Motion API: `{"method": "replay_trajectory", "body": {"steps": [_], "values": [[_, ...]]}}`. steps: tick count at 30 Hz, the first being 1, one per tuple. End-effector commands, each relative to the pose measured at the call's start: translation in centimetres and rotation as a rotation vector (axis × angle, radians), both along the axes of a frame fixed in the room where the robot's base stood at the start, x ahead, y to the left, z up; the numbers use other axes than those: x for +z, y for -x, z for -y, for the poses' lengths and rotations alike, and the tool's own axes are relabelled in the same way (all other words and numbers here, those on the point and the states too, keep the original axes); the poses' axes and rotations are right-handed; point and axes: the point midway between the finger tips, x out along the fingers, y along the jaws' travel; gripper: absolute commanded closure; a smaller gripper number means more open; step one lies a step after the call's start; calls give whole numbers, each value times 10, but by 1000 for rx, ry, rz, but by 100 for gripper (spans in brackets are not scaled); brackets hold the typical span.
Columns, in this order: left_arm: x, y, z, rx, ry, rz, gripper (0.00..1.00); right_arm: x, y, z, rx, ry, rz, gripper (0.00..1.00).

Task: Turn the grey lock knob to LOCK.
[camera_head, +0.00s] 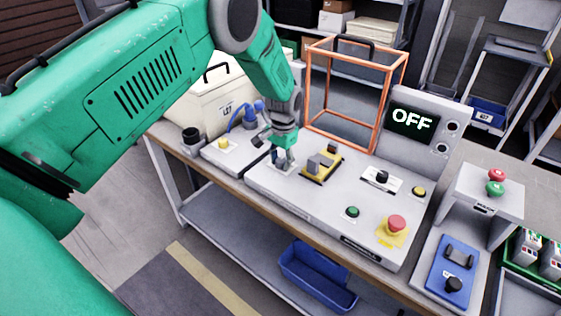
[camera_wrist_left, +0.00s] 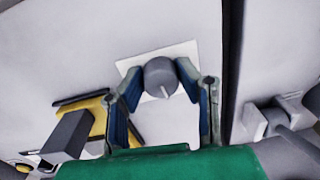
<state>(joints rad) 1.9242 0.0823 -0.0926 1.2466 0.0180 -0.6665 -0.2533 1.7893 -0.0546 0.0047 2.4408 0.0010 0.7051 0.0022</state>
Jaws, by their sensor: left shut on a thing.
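The grey lock knob (camera_wrist_left: 160,74) is round with a pale pointer line and sits on a white plate (camera_wrist_left: 178,112) in the left wrist view. The line points down and slightly right in that view. My left gripper (camera_wrist_left: 159,80) is shut on the knob, with one finger on each side of it. In the head view my left gripper (camera_head: 281,161) reaches down onto the grey console (camera_head: 300,198), and its fingers mostly hide the knob. The plate's lettering cannot be read. My right gripper is in neither view.
A yellow-based grey switch (camera_head: 320,165) stands close right of the gripper. An orange frame (camera_head: 377,100) rises behind. A screen (camera_head: 412,120) reads OFF. A black knob (camera_head: 382,177), a green button (camera_head: 352,211) and a red mushroom button (camera_head: 396,223) are farther right.

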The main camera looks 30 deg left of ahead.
Motion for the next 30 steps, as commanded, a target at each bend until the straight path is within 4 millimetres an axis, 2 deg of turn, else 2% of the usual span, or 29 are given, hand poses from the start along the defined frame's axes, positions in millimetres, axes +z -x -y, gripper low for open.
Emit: {"method": "replay_trajectory", "body": {"steps": [1,15,21,30], "values": [[5,-7,0,42,-1,21,100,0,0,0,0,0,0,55],[5,-8,-1,450,0,21,100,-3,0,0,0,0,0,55],[5,-7,-2,565,0,19,100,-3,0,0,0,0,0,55],[5,-7,-2,647,0,20,100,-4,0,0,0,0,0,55]]}}
